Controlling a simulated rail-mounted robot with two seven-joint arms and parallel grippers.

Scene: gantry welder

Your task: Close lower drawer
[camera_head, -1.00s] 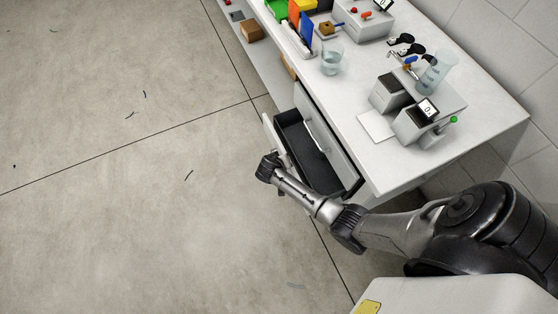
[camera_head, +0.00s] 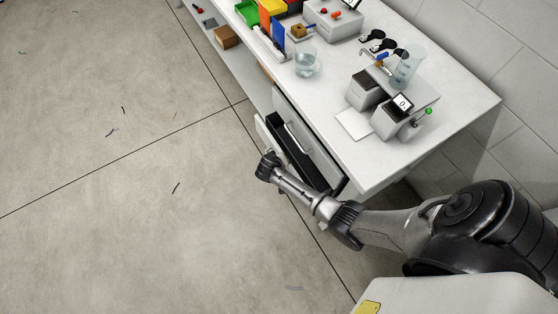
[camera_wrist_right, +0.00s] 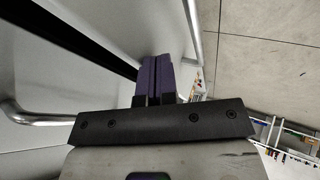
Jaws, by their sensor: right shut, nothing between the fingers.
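The lower drawer (camera_head: 263,133) is partly open under the white bench in the head view, with a narrow strip of its dark inside showing. My right gripper (camera_head: 267,158) is at the outer side of its front panel and hides part of it. In the right wrist view my right gripper (camera_wrist_right: 155,72) shows shut purple fingers, empty, at the white drawer front beside a metal bar handle (camera_wrist_right: 193,35). Whether the fingertips touch the panel I cannot tell. A dark gap runs across the upper left. My left gripper is not in view.
The upper drawer front (camera_head: 307,137) appears shut. The bench top (camera_head: 345,88) holds a beaker (camera_head: 307,63), a measuring jug (camera_head: 408,62), small devices and coloured bins.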

